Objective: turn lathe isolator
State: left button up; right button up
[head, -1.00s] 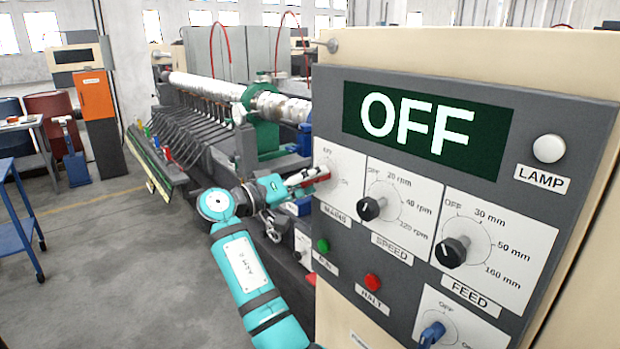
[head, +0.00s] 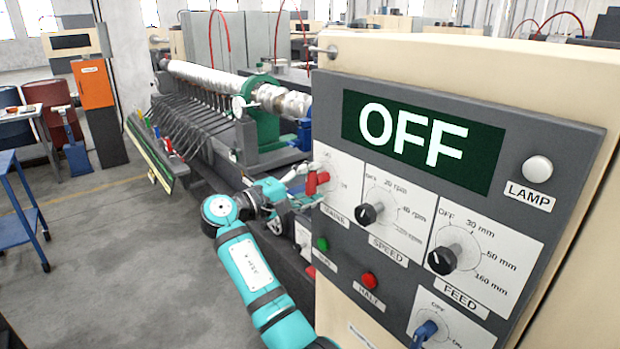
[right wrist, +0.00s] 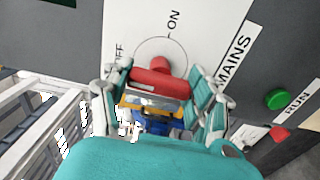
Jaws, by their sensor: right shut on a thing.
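The lathe isolator is the red MAINS handle (head: 317,183) on a white dial plate at the panel's upper left. In the right wrist view the red handle (right wrist: 160,82) lies between my right gripper's fingers, with OFF to its left and ON above. My right gripper (head: 307,182) is shut on the handle; it also shows in the right wrist view (right wrist: 161,88). The handle's exact pointing is hard to read behind the fingers. The display (head: 415,140) reads OFF. My left gripper is not in view.
The SPEED knob (head: 368,213), FEED knob (head: 443,259), green RUN button (head: 321,243) and red HALT button (head: 369,279) are close by on the panel. The lathe (head: 215,90) stands behind my arm. Open floor lies to the left.

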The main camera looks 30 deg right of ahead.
jog(key=shift+r+n, duration=0.15)
jog(key=shift+n, duration=0.15)
jog(key=o, duration=1.2)
jog(key=shift+d, duration=0.1)
jog(key=a, duration=1.2)
jog(key=shift+s, duration=0.4)
